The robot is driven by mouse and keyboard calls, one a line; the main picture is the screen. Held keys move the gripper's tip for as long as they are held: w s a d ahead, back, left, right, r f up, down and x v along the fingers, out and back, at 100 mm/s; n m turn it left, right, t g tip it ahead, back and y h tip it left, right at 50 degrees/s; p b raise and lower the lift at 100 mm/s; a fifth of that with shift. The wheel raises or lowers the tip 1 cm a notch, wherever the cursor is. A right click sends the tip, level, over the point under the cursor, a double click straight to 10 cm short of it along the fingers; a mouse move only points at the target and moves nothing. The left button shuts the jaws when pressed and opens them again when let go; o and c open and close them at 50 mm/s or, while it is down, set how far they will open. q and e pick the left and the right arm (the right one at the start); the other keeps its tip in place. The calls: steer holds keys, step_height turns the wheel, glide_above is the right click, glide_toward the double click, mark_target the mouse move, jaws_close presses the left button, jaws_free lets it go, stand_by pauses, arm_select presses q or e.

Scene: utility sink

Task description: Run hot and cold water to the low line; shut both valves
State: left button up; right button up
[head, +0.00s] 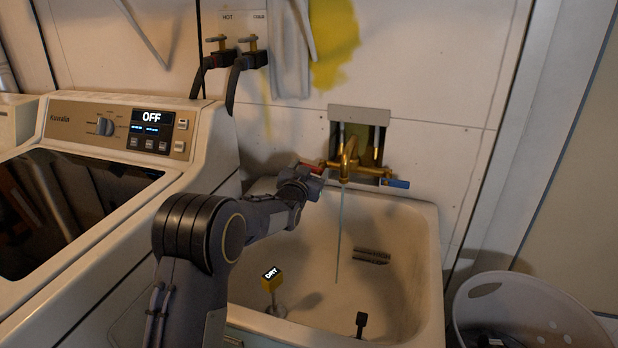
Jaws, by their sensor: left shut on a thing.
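The brass faucet (346,158) sits in a wall recess above the utility sink (428,250). Its red-handled hot valve (307,168) is on the left and its blue-handled cold valve (397,183) on the right. My left gripper (318,181) is shut on the red handle and partly hides it. A thin stream of water (339,235) falls from the spout into the sink. Dark line marks (372,256) show on the sink's inside back wall. A yellow sensor (272,277) in the sink reads DRY. My right gripper is not in view.
A washing machine (120,125) with its display reading OFF stands left of the sink. Labelled HOT and COLD wall taps (235,48) with hoses are above it. A small black upright piece (361,321) is at the sink's front. A pale basket (535,300) stands right.

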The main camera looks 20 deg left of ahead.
arm_select(q)
steer(key=shift+d+r+m+b, duration=0.15)
steer(key=shift+d+m+b, duration=0.05)
steer(key=shift+m+b, duration=0.7)
steer(key=shift+d+r+m+b, duration=0.15)
steer(key=shift+m+b, duration=0.5)
steer(key=shift+m, duration=0.4)
steer(key=shift+d+r+m+b, duration=0.15)
steer(key=shift+d+m+b, duration=0.05)
steer(key=shift+m+b, duration=0.7)
steer(key=shift+m, duration=0.25)
steer(key=o, duration=1)
steer(key=shift+s, duration=0.15)
steer(key=s, duration=0.7)
steer(key=shift+s+a, duration=0.1)
steer(key=shift+s, duration=0.15)
